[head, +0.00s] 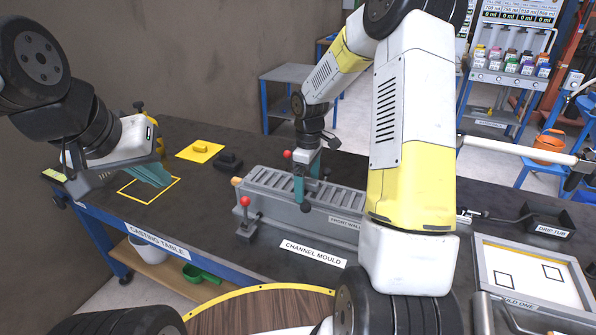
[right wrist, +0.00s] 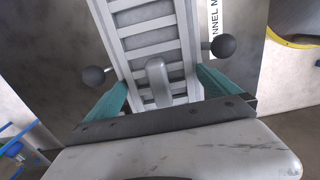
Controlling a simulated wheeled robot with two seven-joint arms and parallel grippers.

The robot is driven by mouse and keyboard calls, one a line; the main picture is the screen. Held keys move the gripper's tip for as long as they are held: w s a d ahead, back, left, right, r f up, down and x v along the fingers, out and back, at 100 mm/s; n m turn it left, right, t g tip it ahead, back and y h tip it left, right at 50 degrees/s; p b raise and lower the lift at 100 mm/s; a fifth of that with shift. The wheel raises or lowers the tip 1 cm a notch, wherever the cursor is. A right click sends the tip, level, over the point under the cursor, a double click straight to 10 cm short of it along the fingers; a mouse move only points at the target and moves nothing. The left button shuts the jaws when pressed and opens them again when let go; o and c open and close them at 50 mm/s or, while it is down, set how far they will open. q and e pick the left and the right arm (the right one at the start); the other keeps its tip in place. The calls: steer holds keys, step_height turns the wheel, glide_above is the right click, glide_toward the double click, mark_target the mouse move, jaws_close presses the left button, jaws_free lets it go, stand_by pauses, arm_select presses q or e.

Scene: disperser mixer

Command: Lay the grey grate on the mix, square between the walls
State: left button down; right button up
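The grey grate (head: 346,198) lies along the top of the channel mould (head: 330,224), between its long walls. In the right wrist view the slatted grate (right wrist: 152,42) has a raised grey grip (right wrist: 157,78) in its middle. My right gripper (head: 311,184) is over the grate. Its teal fingers (right wrist: 160,92) stand wide apart on either side of the grip, with gaps, so it is open. The mix is hidden beneath the grate. My left gripper (head: 152,174) hangs above the yellow-outlined square on the table; whether its fingers are apart is unclear.
Red-ball handles (head: 245,202) stand at the mould's left end and far side. Dark ball knobs (right wrist: 223,46) flank the grate. A yellow plate (head: 200,151) and a black block (head: 229,161) lie behind the mould. A drip tub (head: 549,225) stands at the right.

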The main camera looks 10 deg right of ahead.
mark_target(308, 180)
steer(key=shift+r, duration=0.15)
step_height(308, 180, up, 12)
steer(key=s+r+m+t, duration=0.3)
steer(key=s+r+m, duration=0.1)
steer(key=s+r, duration=0.55)
steer(key=s+a+r+m+t+y, duration=0.1)
steer(key=s+m, duration=0.2)
steer(key=s, duration=0.4)
steer(key=s+a+m+t+y, duration=0.1)
steer(key=s+m+t, duration=0.1)
steer(key=s, duration=0.5)
steer(key=shift+s+r+m, duration=0.35)
steer(key=shift+s+m, duration=0.05)
steer(key=shift+m, duration=0.4)
steer(key=shift+a, duration=0.1)
